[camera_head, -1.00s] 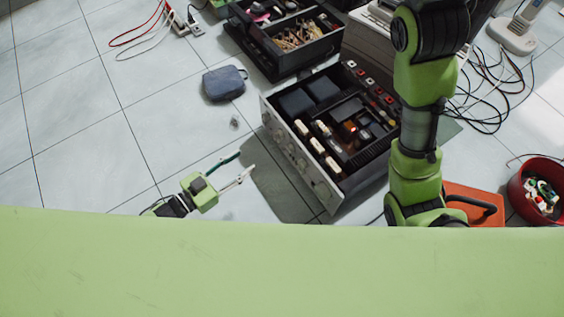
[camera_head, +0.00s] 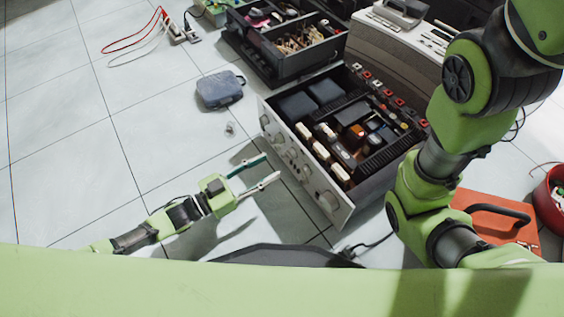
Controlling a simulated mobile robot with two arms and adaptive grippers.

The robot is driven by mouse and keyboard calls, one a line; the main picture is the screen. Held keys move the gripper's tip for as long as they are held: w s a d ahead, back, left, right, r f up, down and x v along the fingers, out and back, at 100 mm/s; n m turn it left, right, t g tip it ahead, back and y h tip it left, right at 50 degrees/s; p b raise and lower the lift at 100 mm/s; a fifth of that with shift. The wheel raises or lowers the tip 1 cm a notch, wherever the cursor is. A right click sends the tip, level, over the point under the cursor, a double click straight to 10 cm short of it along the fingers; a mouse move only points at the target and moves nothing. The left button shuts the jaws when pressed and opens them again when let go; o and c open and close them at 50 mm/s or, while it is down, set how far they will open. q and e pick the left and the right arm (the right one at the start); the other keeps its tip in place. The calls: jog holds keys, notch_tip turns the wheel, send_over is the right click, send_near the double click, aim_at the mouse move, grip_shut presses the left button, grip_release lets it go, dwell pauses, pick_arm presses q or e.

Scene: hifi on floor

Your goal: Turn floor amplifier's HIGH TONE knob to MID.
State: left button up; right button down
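The floor amplifier (camera_head: 331,200) sits on the tiles with its top off and its insides showing. Its silver front panel, with several knobs (camera_head: 304,172), faces lower left. Knob labels and pointer positions are too small to read, so I cannot tell which knob is HIGH TONE. My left gripper (camera_head: 272,168) is open and empty, its two fingers pointing right toward the front panel. A gap shows between the fingertips and the panel. My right arm rises at the right, beside the amplifier; its gripper is out of view.
A dark toolbox (camera_head: 286,62) stands behind the amplifier, next to a beige device (camera_head: 398,58). A blue-grey pouch (camera_head: 220,90) lies on the floor. An orange case (camera_head: 497,218) and a red bucket (camera_head: 553,205) are at the right.

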aim_at(290, 154)
pick_arm(q)
jog(key=b+x, duration=0.2)
jog(key=x, duration=0.4)
grip_shut()
